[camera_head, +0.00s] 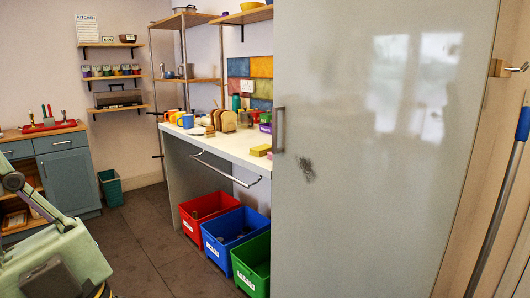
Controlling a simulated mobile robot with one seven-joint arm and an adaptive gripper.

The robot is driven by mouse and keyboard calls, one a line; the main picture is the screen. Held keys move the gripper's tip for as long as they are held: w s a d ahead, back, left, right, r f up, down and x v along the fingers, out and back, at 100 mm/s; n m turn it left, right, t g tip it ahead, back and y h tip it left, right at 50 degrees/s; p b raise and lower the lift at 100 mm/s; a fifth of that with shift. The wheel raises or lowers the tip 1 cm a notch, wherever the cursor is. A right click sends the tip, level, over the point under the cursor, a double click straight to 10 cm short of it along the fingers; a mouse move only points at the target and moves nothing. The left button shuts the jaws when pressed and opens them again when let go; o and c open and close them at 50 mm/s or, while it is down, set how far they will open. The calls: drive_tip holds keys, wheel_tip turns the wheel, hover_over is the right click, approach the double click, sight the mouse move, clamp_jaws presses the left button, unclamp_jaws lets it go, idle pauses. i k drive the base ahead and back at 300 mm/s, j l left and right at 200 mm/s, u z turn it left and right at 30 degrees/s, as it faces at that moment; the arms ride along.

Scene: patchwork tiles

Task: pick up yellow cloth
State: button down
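A small flat yellow thing (261,150) lies on the white counter (232,151) close to its front edge, just left of the tall grey door. It could be the folded yellow cloth, but it is too small to tell it from a sponge. Part of my own arm shows at the lower left, far from the counter. My gripper is not in view.
The tall grey door (385,200) fills the right side and hides the counter's right end. A towel rail (224,170) juts from the counter front. Red (200,222), blue (230,240) and green (256,272) bins stand below. Dark tiled floor (140,235) is clear.

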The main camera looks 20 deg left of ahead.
sight(260, 151)
drive_tip(key=i+j, duration=0.15)
drive_tip(key=j, duration=0.25)
drive_tip(key=i+j, duration=0.2)
drive_tip(key=j, duration=0.15)
drive_tip(key=i+j+z, duration=0.1)
drive_tip(key=j, duration=0.25)
drive_tip(key=i+j, duration=0.2)
drive_tip(key=j, duration=0.2)
drive_tip(key=i+j+z, duration=0.1)
drive_tip(key=j, duration=0.3)
drive_tip(key=i+j, duration=0.2)
drive_tip(key=j, duration=0.2)
drive_tip(key=i+j+z, duration=0.1)
drive_tip(key=i+j, duration=0.25)
drive_tip(key=i+l, duration=0.6)
drive_tip(key=l+u, duration=0.05)
drive_tip(key=l, duration=0.05)
